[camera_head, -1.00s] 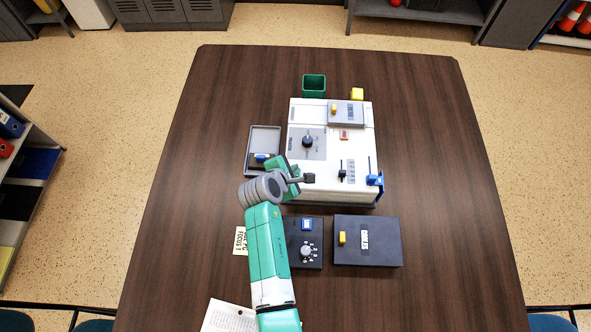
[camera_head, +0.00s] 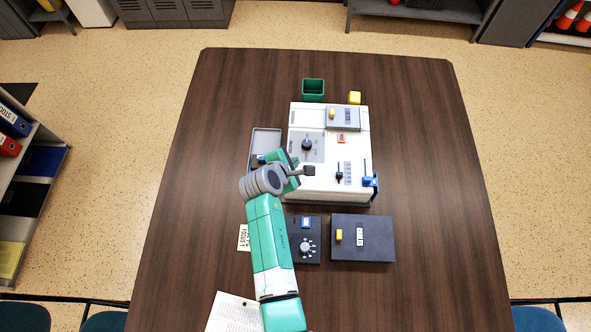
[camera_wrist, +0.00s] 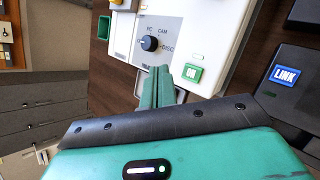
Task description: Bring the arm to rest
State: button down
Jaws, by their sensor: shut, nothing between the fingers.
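My gripper (camera_head: 308,171) hangs over the front left part of a white machine (camera_head: 352,190) on the brown table. In the wrist view my gripper's green fingers (camera_wrist: 158,88) are shut together with nothing between them. Beyond their tips the white machine's front shows a black selector knob (camera_wrist: 150,43) and a green ON button (camera_wrist: 193,72). My arm reaches up from the bottom of the head view and is bent at the wrist. It hides part of a grey tray (camera_head: 266,138) left of the machine.
A dark box with a dial (camera_head: 306,247) and a dark box with a yellow knob (camera_head: 362,238) lie in front of the machine. A green bin (camera_head: 313,90) and a yellow block (camera_head: 354,98) stand behind it. Paper (camera_head: 233,312) lies near my arm. The table's right side is clear.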

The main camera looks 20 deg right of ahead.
jog(key=shift+f, duration=0.1)
dwell(0.3)
jog(key=w+a+r+m+t, duration=0.1)
jog(key=a+r+m+t, duration=0.2)
jog(key=r, duration=0.9)
jog(key=w+a+r+m+t+y, duration=0.1)
jog(key=w+r+m+t, duration=0.2)
jog(key=r, duration=1)
jog(key=a+r+m+t, duration=0.1)
jog(key=r+m+t, duration=0.35)
jog(key=r, duration=0.75)
jog(key=s+a+r+m+t+y, duration=0.35)
jog(key=s+a+r, duration=0.25)
jog(key=s+r, duration=0.55)
jog(key=s+a+r+m+t+y, duration=0.2)
jog(key=s+a+r+t, duration=0.45)
jog(key=r, duration=0.85)
notch_tip(320, 180, up, 18)
jog(key=s+g+y+p, duration=0.1)
jog(key=s+p, duration=0.1)
jog(key=p, duration=1.5)
jog(key=shift+s+d+r+m, duration=0.15)
jog(key=shift+s+d+m, duration=0.15)
jog(key=shift+s+m, duration=0.1)
